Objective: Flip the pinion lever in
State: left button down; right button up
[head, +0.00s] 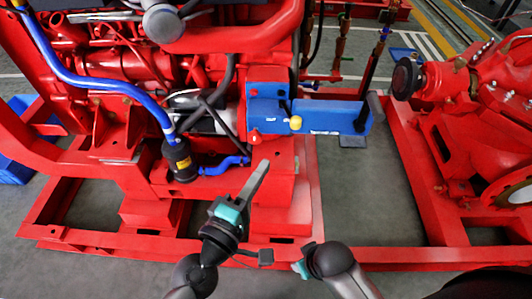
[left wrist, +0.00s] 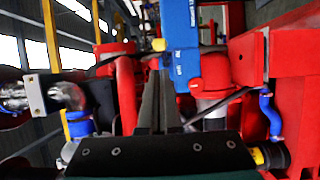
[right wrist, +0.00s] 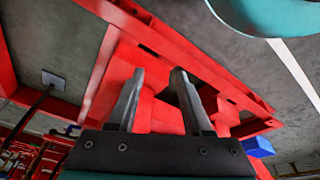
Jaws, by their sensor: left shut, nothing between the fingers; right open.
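A blue housing (head: 335,116) is mounted on the red engine frame. A small lever with a yellow knob (head: 296,123) stands out from its front; I take this as the pinion lever. The blue housing (left wrist: 181,40) and a yellow knob (left wrist: 158,44) also show in the left wrist view. My left gripper (head: 263,164) is shut and empty, below and left of the knob and apart from it. Its closed fingers (left wrist: 158,75) hide part of the engine behind them. My right gripper (right wrist: 157,75) is open and empty, low over the red base frame.
A red knob (head: 255,136) sits at the blue housing's left end. A blue hose (head: 95,84) runs to a black canister (head: 180,160) on the left. A red pump (head: 480,88) stands at the right. Grey floor (head: 375,195) shows between engine and pump.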

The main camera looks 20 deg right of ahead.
pick_arm(q)
jog(key=shift+s+a, duration=0.35)
jog(key=shift+s, duration=0.35)
pick_arm(e)
jog(key=shift+w+a+r, duration=0.25)
jog(key=shift+w+r, duration=0.15)
jog(key=shift+r, duration=0.25)
jog(key=shift+s+a+f, duration=0.1)
jog(key=shift+s, duration=0.05)
